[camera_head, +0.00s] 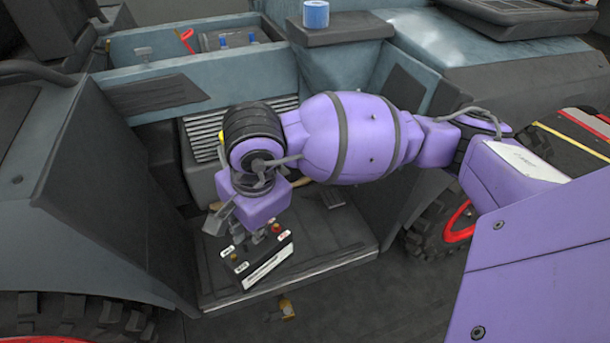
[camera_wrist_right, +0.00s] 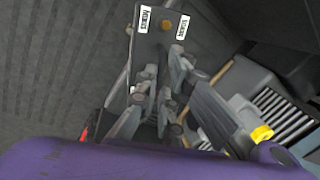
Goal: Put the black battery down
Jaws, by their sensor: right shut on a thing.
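The black battery (camera_head: 258,259) has a white label on its side and a red terminal on top. It is tilted in the head view, over the grey step plate of the machine (camera_head: 340,262). My right gripper (camera_head: 262,232) is shut on the battery from above. In the right wrist view the battery (camera_wrist_right: 160,42) shows two small white labels, with the fingers of my right gripper (camera_wrist_right: 160,100) against it. Whether the battery touches the plate is hard to tell. My left gripper is in neither view.
A grey wall (camera_head: 85,190) stands left of the step and another panel (camera_head: 395,205) stands right. A ribbed grille (camera_head: 200,130) is behind. A small yellow-brown piece (camera_head: 287,308) lies on the floor in front. A blue tape roll (camera_head: 316,14) sits on a ledge.

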